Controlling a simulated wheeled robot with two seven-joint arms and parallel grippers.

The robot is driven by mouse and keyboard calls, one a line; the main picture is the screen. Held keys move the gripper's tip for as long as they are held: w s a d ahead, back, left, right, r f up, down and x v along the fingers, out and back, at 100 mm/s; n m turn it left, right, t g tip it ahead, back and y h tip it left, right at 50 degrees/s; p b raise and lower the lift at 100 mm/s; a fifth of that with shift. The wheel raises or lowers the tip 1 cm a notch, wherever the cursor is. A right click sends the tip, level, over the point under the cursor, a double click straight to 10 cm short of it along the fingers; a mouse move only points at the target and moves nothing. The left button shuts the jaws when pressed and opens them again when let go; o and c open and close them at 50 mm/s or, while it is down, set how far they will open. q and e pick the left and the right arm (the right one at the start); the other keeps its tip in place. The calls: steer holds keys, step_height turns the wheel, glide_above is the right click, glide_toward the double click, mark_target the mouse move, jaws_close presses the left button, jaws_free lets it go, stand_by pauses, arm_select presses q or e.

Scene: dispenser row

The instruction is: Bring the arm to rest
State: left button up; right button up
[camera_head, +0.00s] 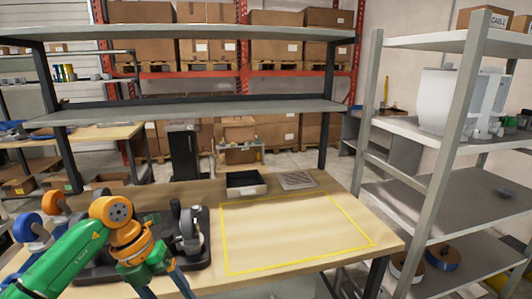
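One arm of mine, green and orange with blue parts (122,228), shows in the head view at the lower left, in front of the wooden workbench (300,282). It is bent, and its end points down toward the bottom edge of the picture. Two dark blue parts at its end run out of the frame, so I cannot see fingertips or whether that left gripper is open. No held object shows. My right gripper is not in view.
A yellow-outlined area (295,232) is empty. A dark open box (245,183) and a grey ribbed plate (297,180) lie behind it. A grey shelf rack (450,140) stands right.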

arm_select(q)
steer(key=w+d+f+n+t+h, duration=0.1)
steer(key=d+f+n+t+h, duration=0.3)
steer(key=d+h, duration=0.75)
step_height(320, 180, down, 17)
steer(key=w+a+n+t+y, duration=0.3)
steer(key=n+t+y, duration=0.45)
steer(key=n, duration=0.85)
steer(key=s+a+f+n+g+y, duration=0.1)
steer(key=s+a+f+n+y, duration=0.25)
steer(key=s+f, duration=0.4)
steer(key=s+a+f+n+g+y, duration=0.1)
steer(key=s+a+f+n+y, duration=0.2)
steer(key=s+f, duration=0.4)
steer(key=s+a+f+n+g, duration=0.1)
steer(key=s+f+g, duration=0.3)
steer(key=s, duration=0.8)
steer(key=s+a+f+n+g+y, duration=0.1)
steer(key=s+f+n+g, duration=0.3)
steer(key=s, duration=0.9)
step_height(320, 180, down, 2)
steer(key=shift+s+f, duration=0.15)
